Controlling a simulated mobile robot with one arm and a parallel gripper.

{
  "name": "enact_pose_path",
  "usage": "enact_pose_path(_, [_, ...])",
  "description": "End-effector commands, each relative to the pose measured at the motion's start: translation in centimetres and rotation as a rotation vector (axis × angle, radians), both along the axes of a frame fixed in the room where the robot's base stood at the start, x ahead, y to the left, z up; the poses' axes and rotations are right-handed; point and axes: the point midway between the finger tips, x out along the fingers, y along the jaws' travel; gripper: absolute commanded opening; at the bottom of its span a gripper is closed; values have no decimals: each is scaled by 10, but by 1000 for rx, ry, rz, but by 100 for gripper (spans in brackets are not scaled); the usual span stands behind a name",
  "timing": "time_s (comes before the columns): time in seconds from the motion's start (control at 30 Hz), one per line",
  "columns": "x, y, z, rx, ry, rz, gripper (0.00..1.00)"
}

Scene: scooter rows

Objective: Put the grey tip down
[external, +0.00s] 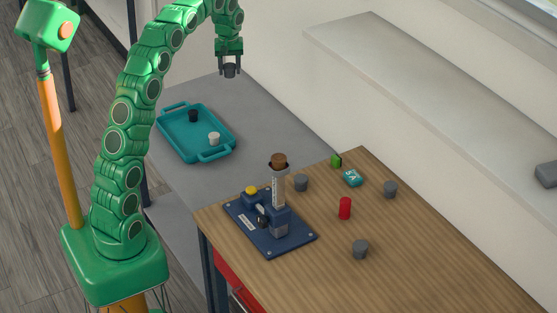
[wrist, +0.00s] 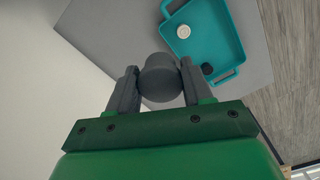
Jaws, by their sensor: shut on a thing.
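My gripper (external: 230,71) is raised high above the grey counter at the back, with its jaws shut on a grey tip (wrist: 160,78). In the wrist view the grey tip sits between the two fingers and touches nothing else that I can see. A teal tray (external: 168,144) lies on the grey counter, below and to the left of my gripper in the external view. It holds a black tip (external: 193,116) and a white tip (external: 214,138). Other grey tips stand on the wooden table: one (external: 301,183) behind the blue fixture, one (external: 390,189) at right and one (external: 360,249) in front.
A blue fixture (external: 262,243) with an upright brown-topped tube (external: 279,180) stands on the wooden table (external: 460,260). A red cylinder (external: 345,208), a teal block (external: 352,177) and a green block (external: 336,161) are also there. The grey counter (external: 262,130) right of the tray is clear.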

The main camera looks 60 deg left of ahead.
Motion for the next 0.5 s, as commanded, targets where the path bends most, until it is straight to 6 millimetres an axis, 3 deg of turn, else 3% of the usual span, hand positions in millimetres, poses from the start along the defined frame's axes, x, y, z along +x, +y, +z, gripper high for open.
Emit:
enact_pose_path(0.3, [-3, -1, -116, -6, 11, 1, 21])
enact_pose_path(0.5, [-2, -1, -171, -4, 6, 1, 21])
